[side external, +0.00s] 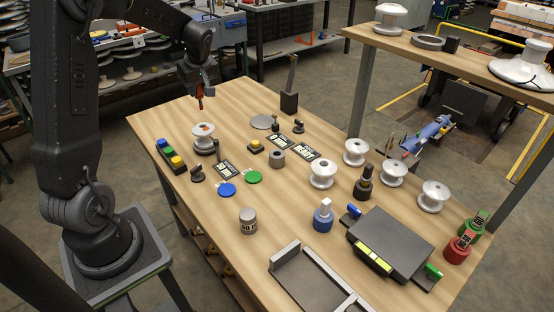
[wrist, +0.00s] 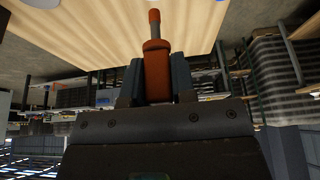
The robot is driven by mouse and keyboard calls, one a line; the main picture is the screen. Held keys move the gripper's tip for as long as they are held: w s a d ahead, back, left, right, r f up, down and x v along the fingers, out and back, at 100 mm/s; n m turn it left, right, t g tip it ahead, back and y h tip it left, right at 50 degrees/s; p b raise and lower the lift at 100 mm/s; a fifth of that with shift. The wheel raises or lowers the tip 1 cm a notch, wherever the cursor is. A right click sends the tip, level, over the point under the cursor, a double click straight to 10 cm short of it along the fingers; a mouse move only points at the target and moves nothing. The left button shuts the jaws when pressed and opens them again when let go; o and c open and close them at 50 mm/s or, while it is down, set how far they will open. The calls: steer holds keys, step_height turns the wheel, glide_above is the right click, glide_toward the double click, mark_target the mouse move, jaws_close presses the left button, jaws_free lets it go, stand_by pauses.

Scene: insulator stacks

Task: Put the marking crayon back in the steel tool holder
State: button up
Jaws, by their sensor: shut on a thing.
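My gripper (side external: 203,90) is shut on an orange-red stick with a dark neck and an orange tip, which looks like the marking crayon (wrist: 155,60). In the side view the crayon (side external: 200,103) points down, held in the air above the far left part of the table, behind a white insulator spool. In the wrist view it sits between both fingers, its tip reaching out past them. A short grey cylinder with a dark top opening (side external: 277,159) and a dark block with a tall upright piece (side external: 289,102) stand on the table. I cannot tell which is the steel tool holder.
Several white spools, blue and green discs (side external: 254,177), a dark device (side external: 395,240) and a grey tray (side external: 312,285) occupy the table. The table's far left corner is clear.

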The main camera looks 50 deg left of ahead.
steer(key=w+d+f+m+t, duration=0.25)
steer(key=w+d+m, duration=0.25)
steer(key=w+d, duration=0.4)
steer(key=m+h, duration=0.1)
steer(key=m, duration=0.3)
glide_above(277, 158)
steer(key=w+a, duration=0.2)
step_height(277, 158, down, 2)
steer(key=f, duration=0.1)
steer(key=shift+s+d+r+t, duration=0.1)
steer(key=shift+s+r+t, duration=0.15)
steer(key=shift+t, duration=0.2)
steer(key=shift+f, duration=0.15)
steer(key=shift+f, duration=2.75)
steer(key=shift+f, duration=2.5)
jaws_close()
steer(key=o, duration=1)
jaws_free()
